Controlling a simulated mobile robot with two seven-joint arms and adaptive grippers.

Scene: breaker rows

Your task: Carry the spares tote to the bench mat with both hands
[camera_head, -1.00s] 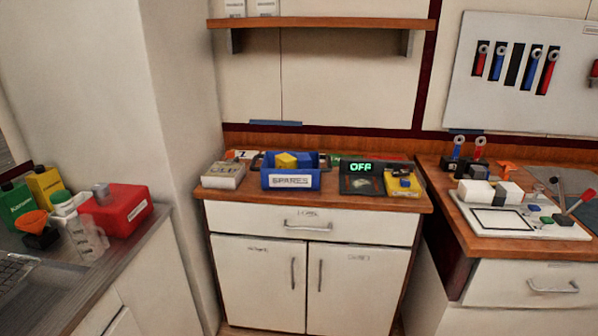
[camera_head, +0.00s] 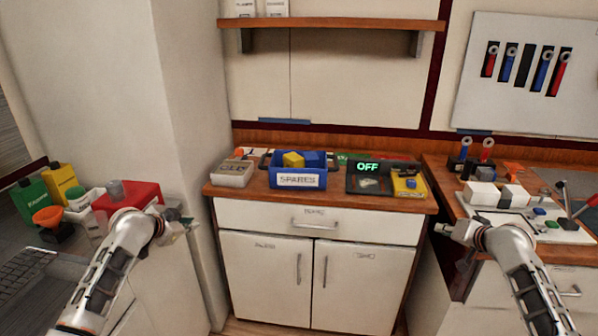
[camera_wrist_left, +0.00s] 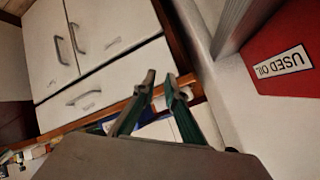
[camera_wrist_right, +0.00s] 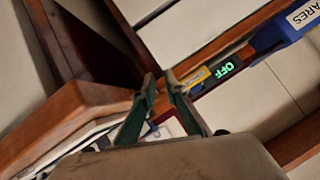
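The spares tote (camera_head: 299,181) is a blue bin with a white SPARES label and dark handles at its sides. It stands on the wooden top of the middle cabinet, with a yellow and a blue item inside. Part of it shows in the right wrist view (camera_wrist_right: 276,32). My left gripper (camera_head: 190,227) is open and empty, left of the cabinet and apart from the tote. My right gripper (camera_head: 440,229) is open and empty, right of the cabinet near the right bench. A grey mat-like surface (camera_head: 562,180) shows on the right bench; I cannot tell if it is the bench mat.
A grey box (camera_head: 232,174) stands left of the tote. A dark OFF display unit (camera_head: 368,168) and a yellow box (camera_head: 409,184) stand right of it. A red used-oil box (camera_head: 128,194) is near my left arm. A white board (camera_head: 545,234) occupies the right bench's front.

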